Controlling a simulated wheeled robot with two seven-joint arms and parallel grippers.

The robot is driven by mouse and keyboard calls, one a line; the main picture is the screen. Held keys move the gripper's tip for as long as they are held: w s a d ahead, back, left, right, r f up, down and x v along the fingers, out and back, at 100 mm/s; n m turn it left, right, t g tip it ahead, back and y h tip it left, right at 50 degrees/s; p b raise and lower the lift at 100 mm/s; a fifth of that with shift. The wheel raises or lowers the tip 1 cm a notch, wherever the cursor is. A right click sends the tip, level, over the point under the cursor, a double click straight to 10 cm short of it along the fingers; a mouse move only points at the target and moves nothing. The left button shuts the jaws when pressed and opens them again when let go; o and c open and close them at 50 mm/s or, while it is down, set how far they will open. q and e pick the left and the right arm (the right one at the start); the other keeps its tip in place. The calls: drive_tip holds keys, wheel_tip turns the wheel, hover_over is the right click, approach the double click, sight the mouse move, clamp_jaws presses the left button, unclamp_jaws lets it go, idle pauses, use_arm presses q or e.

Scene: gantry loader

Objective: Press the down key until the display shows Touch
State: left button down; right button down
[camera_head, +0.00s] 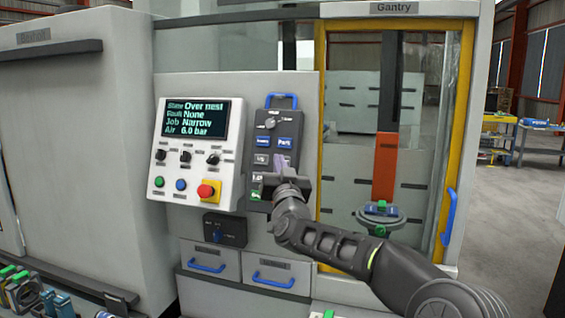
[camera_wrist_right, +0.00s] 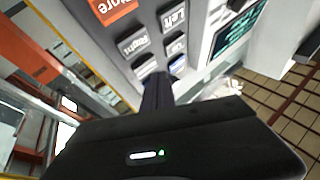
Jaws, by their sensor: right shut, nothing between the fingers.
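The display (camera_head: 195,119) on the light grey panel reads State Over nest, Fault None, Job Narrow, Air 6.0 bar. In the wrist view the shut fingers (camera_wrist_right: 157,92) point at the pad near partly covered keys; Left and Right keys show beyond. I cannot read which key is down. My left gripper is out of view.
Below the display are small knobs, buttons and a red stop button (camera_head: 206,192) on a yellow base. A blue handle (camera_head: 281,100) tops the pad. The gantry window (camera_head: 372,95) with a yellow frame is to the right. Drawers (camera_head: 211,262) are below.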

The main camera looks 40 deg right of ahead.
drive_tip(key=shift+w+d+f, duration=0.1)
drive_tip(key=shift+w+d, duration=0.05)
drive_tip(key=shift+d, duration=0.05)
idle(0.6)
drive_tip(key=shift+d, duration=0.15)
drive_tip(key=shift+w+d+f+b, duration=0.2)
drive_tip(key=shift+w+d+b, duration=0.05)
drive_tip(key=shift+b, duration=0.2)
idle(0.6)
idle(0.4)
drive_tip(key=shift+s+a+r+b, duration=0.3)
drive_tip(key=shift+s+a+b, duration=0.1)
drive_tip(key=shift+a, duration=0.2)
